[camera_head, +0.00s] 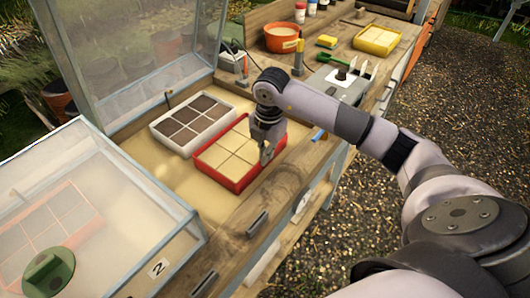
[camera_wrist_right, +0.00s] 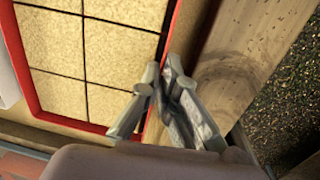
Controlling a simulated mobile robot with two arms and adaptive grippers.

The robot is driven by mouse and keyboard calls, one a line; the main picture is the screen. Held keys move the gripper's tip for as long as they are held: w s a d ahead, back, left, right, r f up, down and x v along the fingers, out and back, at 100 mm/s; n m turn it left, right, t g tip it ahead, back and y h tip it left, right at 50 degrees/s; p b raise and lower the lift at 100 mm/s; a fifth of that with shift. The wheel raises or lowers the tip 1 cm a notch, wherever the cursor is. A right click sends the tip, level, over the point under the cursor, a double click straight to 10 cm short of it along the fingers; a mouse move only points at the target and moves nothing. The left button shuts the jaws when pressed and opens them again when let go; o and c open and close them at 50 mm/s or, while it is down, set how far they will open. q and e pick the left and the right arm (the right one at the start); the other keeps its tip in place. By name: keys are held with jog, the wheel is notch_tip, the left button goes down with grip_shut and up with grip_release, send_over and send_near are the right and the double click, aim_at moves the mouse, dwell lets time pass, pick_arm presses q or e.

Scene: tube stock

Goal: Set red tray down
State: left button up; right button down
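The red tray (camera_head: 232,185) has pale square cells. In the head view it appears level at the sandy bed, beside a white tray; whether its underside touches the bed I cannot tell. My right gripper (camera_head: 266,156) points down at its right rim. In the right wrist view, the fingertips (camera_wrist_right: 162,72) nearly meet, one on each side of the red rim (camera_wrist_right: 170,32), and look shut on it. The rim between the fingers is partly hidden. My left gripper is not in view.
The white tray (camera_head: 157,129) with dark cells lies close on the left. A clear-lidded box (camera_head: 150,185) stands front left, and a raised clear panel (camera_head: 140,55) behind. A wooden bench edge (camera_head: 262,205) runs along the right. Pots and tools sit at the back.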

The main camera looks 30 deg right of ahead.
jog(key=shift+r, duration=0.1)
jog(key=c, duration=1.8)
grip_release()
notch_tip(320, 180, up, 12)
jog(key=b, duration=0.1)
jog(key=shift+s, duration=0.45)
jog(key=shift+s+d, duration=0.1)
jog(key=shift+d, duration=0.05)
